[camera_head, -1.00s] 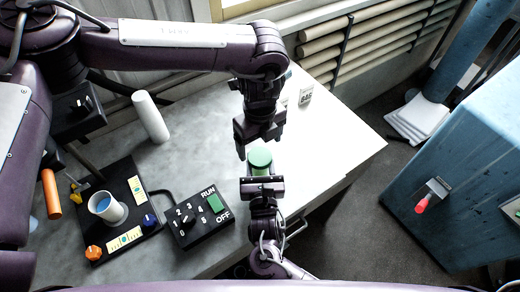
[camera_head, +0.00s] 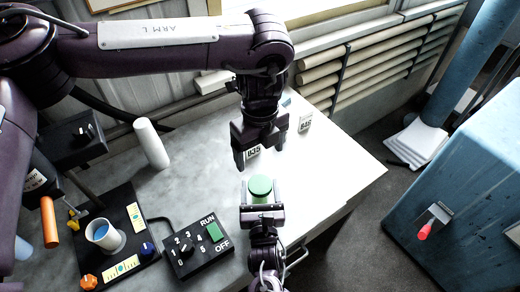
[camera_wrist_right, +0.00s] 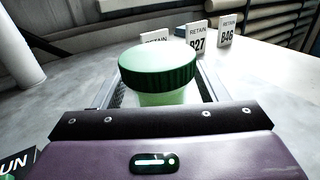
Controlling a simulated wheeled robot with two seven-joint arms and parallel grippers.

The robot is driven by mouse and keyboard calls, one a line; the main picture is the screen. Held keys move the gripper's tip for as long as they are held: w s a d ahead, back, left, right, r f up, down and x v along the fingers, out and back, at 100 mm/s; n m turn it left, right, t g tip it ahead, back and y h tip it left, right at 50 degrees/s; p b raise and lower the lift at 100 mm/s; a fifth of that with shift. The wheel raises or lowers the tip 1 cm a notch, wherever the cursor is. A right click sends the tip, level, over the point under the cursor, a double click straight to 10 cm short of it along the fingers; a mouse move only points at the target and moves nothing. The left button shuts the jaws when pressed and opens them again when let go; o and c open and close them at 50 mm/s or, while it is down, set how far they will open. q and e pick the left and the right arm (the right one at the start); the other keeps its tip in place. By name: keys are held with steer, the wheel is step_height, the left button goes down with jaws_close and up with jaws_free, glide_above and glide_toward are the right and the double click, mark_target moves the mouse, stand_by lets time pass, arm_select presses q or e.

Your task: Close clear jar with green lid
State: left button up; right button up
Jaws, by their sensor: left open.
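The jar (camera_wrist_right: 163,97) has a ribbed green lid (camera_wrist_right: 158,63) sitting level on its mouth; whether the lid is screwed tight cannot be told. The green lid (camera_head: 260,186) also shows from above in the head view. My right gripper (camera_head: 262,207) comes from the front, with one finger on each side of the jar, and looks shut on it; in the wrist view its palm hides the jar's lower part. My left gripper (camera_head: 259,156) hangs above and behind the lid, open, empty and apart from it.
A switch box (camera_head: 200,247) with a dial and green button stands left of the jar. Further left is a black plate (camera_head: 137,216) with a cup (camera_head: 104,236) and knobs. A white cylinder (camera_head: 151,144) and small RETAIN cards (camera_head: 305,122) stand behind. The table's right side is clear.

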mark_target(261, 199)
steer(key=shift+s, duration=0.1)
steer(key=s, duration=0.5)
steer(key=s+b, duration=0.1)
steer(key=s, duration=0.1)
steer(key=shift+s+d, duration=0.25)
steer(key=shift+s, duration=0.05)
stand_by(0.4)
